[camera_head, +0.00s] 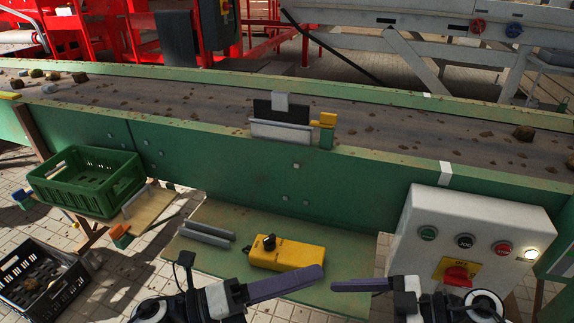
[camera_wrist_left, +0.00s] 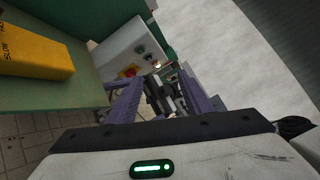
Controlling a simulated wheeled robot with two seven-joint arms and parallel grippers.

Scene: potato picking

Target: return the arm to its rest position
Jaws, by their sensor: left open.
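My left gripper (camera_head: 285,284) reaches in from the bottom left in the head view, its purple finger pointing right over the front edge of the green shelf. In the left wrist view its two purple fingers (camera_wrist_left: 160,95) stand apart with nothing held between them. My right gripper (camera_head: 362,285) comes from the bottom right, its purple finger pointing left. A gap separates the two grippers. Only one finger of the right gripper shows clearly, so its opening cannot be told.
A yellow box with a black knob (camera_head: 287,253) lies on the green shelf (camera_head: 225,262) just beyond my left gripper. A white control box (camera_head: 420,210) stands at right. The conveyor (camera_head: 200,103) runs behind. A green crate (camera_head: 88,182) and black crate (camera_head: 40,285) are at left.

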